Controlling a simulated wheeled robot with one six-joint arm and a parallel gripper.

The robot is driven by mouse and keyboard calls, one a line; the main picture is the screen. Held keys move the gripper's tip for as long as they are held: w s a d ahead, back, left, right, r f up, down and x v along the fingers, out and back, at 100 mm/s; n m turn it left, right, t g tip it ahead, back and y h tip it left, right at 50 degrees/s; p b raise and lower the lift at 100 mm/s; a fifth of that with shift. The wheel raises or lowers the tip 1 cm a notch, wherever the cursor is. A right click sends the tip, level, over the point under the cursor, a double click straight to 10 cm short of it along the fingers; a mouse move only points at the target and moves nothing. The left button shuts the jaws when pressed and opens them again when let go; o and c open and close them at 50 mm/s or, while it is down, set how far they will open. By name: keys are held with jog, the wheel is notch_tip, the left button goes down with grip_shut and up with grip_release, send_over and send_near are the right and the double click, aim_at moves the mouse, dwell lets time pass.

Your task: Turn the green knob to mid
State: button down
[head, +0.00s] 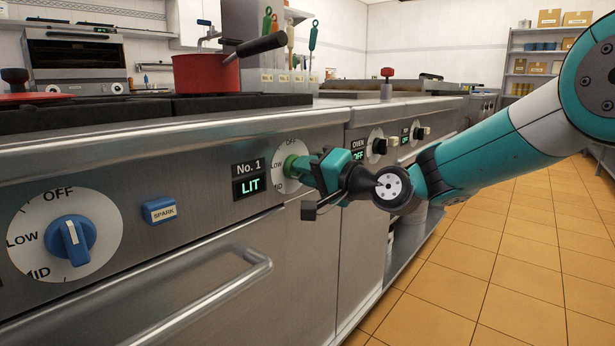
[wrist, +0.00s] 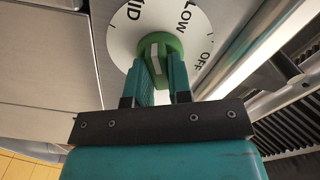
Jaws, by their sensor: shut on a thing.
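The green knob (head: 291,166) sits on a white round dial on the stove front, to the right of the No. 1 label. It also shows in the wrist view (wrist: 172,46), with a white stripe on its grip bar. The dial (wrist: 125,38) reads MID at left, LOW at top and OFF at right there. The stripe faces roughly up, toward the side between MID and LOW; I cannot tell its exact setting. My gripper (head: 308,170) is shut on the green knob, one finger on each side of its bar. The fingers hide part of the knob.
The display (head: 250,187) beside the dial reads LIT. A blue knob (head: 69,240) and a blue SPARK button (head: 160,210) are at left. Black oven knobs (head: 379,146) lie beyond my gripper. A door handle (head: 225,290) sticks out below. A red pot (head: 206,74) stands on top.

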jog(key=shift+f+n, duration=0.1)
jog(key=shift+n, duration=0.3)
jog(key=c, duration=1)
grip_release()
jog(key=shift+c, duration=0.2)
jog(key=v, duration=1.7)
jog(key=shift+s+d, duration=0.2)
